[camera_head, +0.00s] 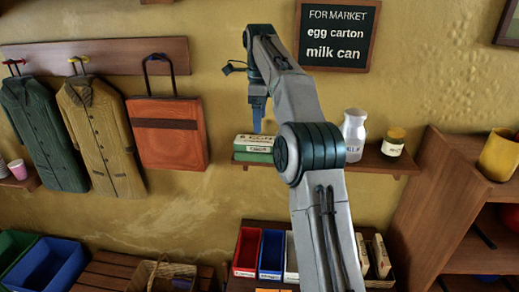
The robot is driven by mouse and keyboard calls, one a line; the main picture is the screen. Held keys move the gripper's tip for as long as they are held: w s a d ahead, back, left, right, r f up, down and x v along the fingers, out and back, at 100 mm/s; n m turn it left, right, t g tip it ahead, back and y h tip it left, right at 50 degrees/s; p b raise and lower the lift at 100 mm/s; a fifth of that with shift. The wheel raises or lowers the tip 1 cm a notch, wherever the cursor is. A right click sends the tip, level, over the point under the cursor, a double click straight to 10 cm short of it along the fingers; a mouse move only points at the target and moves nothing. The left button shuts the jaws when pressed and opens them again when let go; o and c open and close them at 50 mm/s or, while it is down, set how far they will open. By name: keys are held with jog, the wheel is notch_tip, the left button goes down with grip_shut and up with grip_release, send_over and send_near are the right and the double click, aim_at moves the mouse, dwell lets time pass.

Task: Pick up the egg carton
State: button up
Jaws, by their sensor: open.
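A green carton with a white printed top (255,143) lies on the wall shelf (238,163), on what looks like another green box. It appears to be the egg carton, but its print is too small to read surely. My gripper (258,127) points down just above and in front of the carton in the picture. It is open and holds nothing; I cannot tell whether it touches the carton. My arm hides the middle of the shelf.
On the shelf's right stand a white milk can (354,131) and a yellow-lidded jar (393,142). A sign (337,34) hangs above. An orange bag (167,145) and jackets hang left. A wooden cabinet (445,200) stands right. Coloured bins (246,252) sit below.

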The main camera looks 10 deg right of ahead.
aim_at(260, 149)
jog(key=shift+f, duration=5.55)
jog(key=c, duration=1.1)
